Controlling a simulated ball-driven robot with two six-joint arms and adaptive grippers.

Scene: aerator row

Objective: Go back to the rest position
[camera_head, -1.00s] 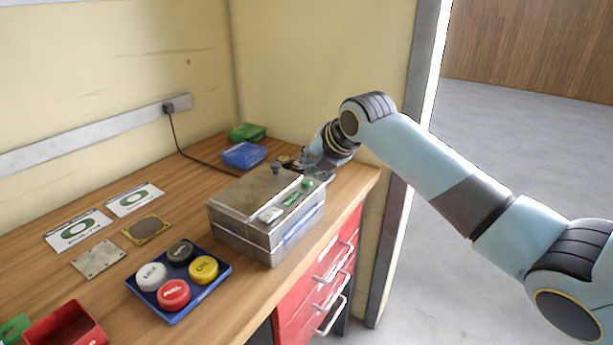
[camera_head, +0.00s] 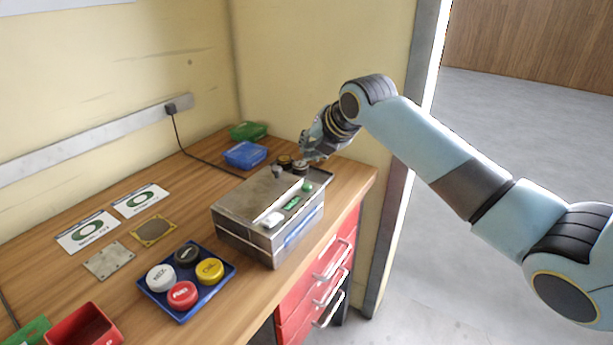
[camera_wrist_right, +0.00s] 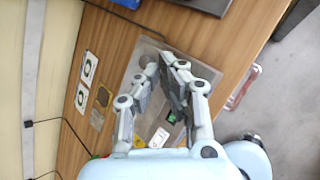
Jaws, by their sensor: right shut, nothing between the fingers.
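My left gripper is in neither view.
A blue tray (camera_head: 158,292) holds several coloured round caps. Blue (camera_head: 245,154) and green (camera_head: 248,131) bins stand at the back. A red bin (camera_head: 110,334), cards and plates lie left. Red drawers (camera_head: 318,272) are below the bench. Open floor (camera_head: 510,125) lies right.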

